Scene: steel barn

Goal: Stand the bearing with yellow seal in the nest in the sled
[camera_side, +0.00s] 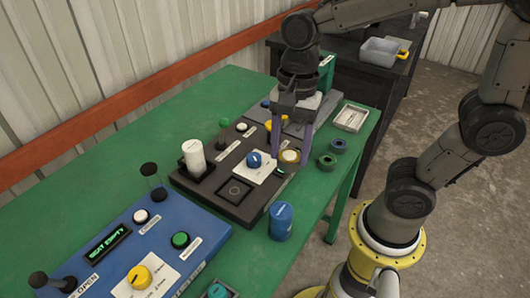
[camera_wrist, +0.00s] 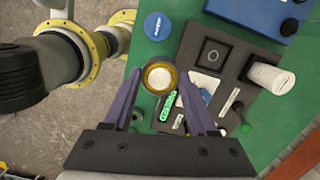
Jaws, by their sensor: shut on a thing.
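The bearing with yellow seal (camera_side: 289,156) is a short ring with a yellowish rim and a pale middle. My gripper (camera_side: 291,149) points down with its purple fingers shut on it. In the wrist view the bearing (camera_wrist: 160,77) sits between the fingertips of my gripper (camera_wrist: 159,75). It is held near the right edge of a dark base plate (camera_side: 222,206). The nest (camera_side: 235,190), a dark square with a ring outline, is empty at the plate's front; it also shows in the wrist view (camera_wrist: 212,54). Its exact height above the plate is unclear.
A white cylinder (camera_side: 194,158) stands in a black holder left of the nest. A blue knob (camera_side: 255,159) is between nest and bearing. A blue can (camera_side: 281,221) stands in front. A blue panel (camera_side: 150,242) reads "SEAT EMPTY".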

